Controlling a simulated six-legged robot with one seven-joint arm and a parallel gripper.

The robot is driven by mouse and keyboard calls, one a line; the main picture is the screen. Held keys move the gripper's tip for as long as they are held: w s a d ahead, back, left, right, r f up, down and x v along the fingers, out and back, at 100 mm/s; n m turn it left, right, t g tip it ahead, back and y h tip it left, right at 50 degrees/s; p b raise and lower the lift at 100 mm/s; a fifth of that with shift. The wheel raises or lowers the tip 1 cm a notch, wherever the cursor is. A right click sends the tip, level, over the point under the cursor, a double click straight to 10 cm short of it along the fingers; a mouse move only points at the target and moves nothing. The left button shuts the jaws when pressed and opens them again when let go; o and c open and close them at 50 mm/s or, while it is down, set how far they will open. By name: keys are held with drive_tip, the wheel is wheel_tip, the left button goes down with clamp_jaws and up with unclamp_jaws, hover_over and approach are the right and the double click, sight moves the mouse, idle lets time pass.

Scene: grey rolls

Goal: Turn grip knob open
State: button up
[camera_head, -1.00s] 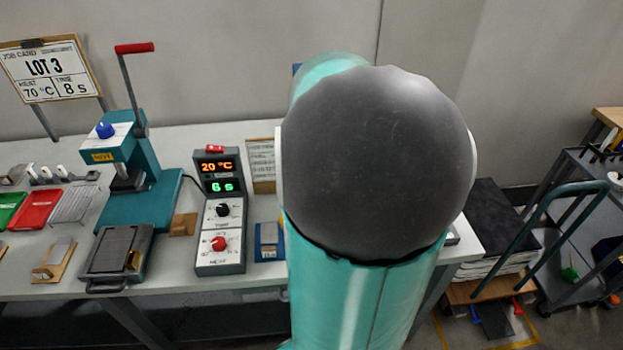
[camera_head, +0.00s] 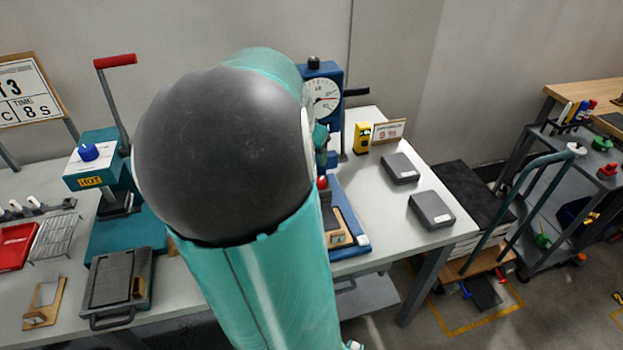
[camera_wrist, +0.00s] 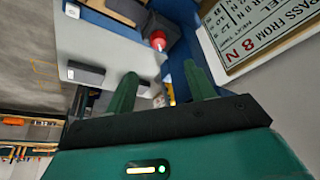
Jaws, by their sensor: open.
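A red knob (camera_head: 322,182) shows low on a blue stand (camera_head: 354,243) with a round dial gauge (camera_head: 322,97), just right of my arm. In the wrist view a red knob (camera_wrist: 158,40) sits on a dark block beyond my fingertips, a little above the gap between them. My gripper (camera_wrist: 161,71) has two green fingers spread apart, with nothing held between them. The fingers appear apart from the knob. My arm hides part of the stand in the head view.
A teal press (camera_head: 98,165) with a red-handled lever stands left. A yellow device (camera_head: 362,138), a small sign (camera_head: 388,131) and two grey boxes (camera_head: 432,210) are on the table at right. A large printed card (camera_wrist: 262,30) is close by in the wrist view.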

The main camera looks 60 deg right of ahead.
sight(320, 180)
drive_tip(key=x, duration=1.3)
drive_tip(key=shift+s+d+f, duration=0.15)
drive_tip(key=shift+d+f, duration=0.15)
drive_tip(key=c, duration=1)
